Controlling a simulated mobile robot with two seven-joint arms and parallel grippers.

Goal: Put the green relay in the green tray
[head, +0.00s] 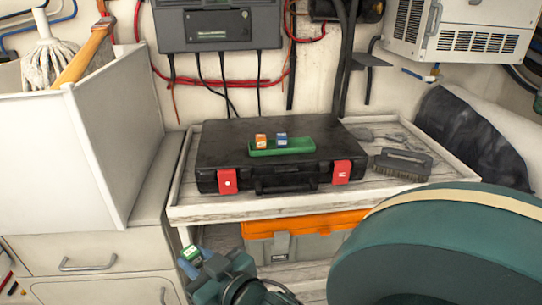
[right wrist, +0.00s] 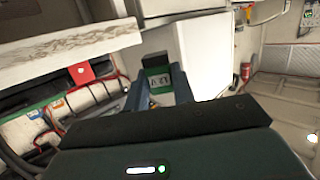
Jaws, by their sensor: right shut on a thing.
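The green relay (head: 190,253), a small block with a green and white face, is held between the fingertips of my right gripper (head: 196,260) at the bottom of the head view. The right wrist view shows the relay's green label marked 12 V (right wrist: 160,99) between the two fingers. The gripper is in front of and below the table edge, well apart from the tray. The green tray (head: 290,149) lies on the closed black case (head: 225,145). An orange relay (head: 262,140) and a blue relay (head: 281,139) are at the tray. My left gripper is not in view.
The case stands on a rimmed wooden table (head: 240,211). A brush (head: 402,163) lies right of it. A grey and orange toolbox (head: 300,243) sits below. A white bin (head: 115,150) with a mop stands left. A teal rounded shape of mine covers the lower right.

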